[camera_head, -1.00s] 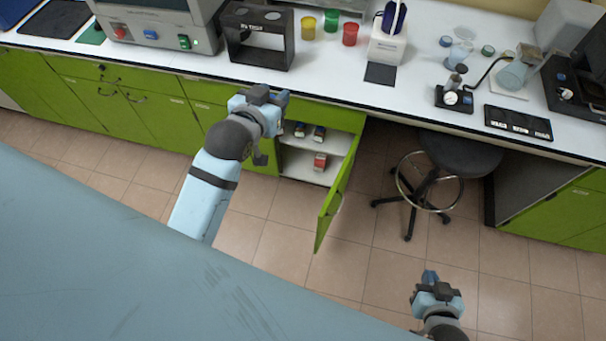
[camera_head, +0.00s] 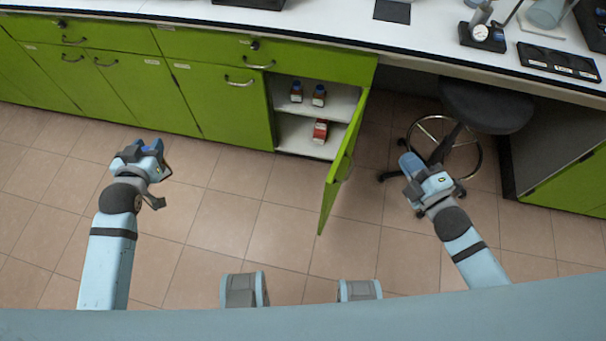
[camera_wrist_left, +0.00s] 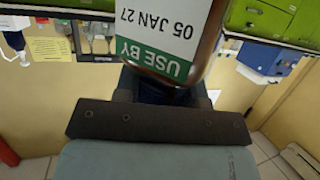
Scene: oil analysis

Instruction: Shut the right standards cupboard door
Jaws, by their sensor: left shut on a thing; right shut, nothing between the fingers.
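The right standards cupboard door (camera_head: 342,170) is green and stands wide open, swung out toward me. The cupboard (camera_head: 300,145) behind it shows two white shelves. My right gripper (camera_head: 408,164) is shut and empty, to the right of the door and apart from it. My left gripper (camera_head: 139,150) is at the left, in front of the closed green doors and away from the cupboard. It is shut on a brown bottle (camera_wrist_left: 211,47) with a white and green label reading "USE BY 05 JAN 27", seen in the left wrist view.
Two small dark bottles (camera_head: 319,96) stand on the cupboard's upper shelf, and a red-labelled one (camera_head: 320,131) on the lower. A round stool (camera_head: 487,107) stands under the worktop (camera_head: 440,45), beyond my right gripper. The floor before the cupboard is clear.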

